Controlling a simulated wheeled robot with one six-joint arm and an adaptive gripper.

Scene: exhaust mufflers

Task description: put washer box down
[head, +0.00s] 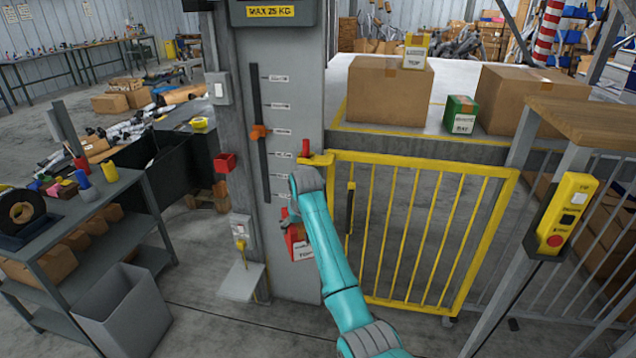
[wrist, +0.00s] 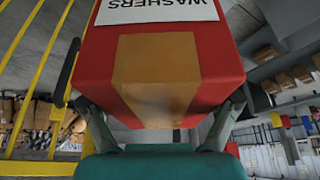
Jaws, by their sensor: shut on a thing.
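The washer box (wrist: 108,51) is red with a tan tape strip and a white label reading WASHERS, upside down in the wrist view. My gripper (wrist: 160,112) is shut on it, with a finger at each side. In the head view the red washer box (head: 297,243) shows partly behind my teal arm, in front of the grey column and left of the yellow gate. My gripper is mostly hidden there by the arm. The box is held up above the floor.
The yellow gate (head: 425,163) stands right of my arm. Cartons (head: 389,95) and a green box (head: 460,115) sit on the platform behind it. A grey bin (head: 122,312) and workbench stand left.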

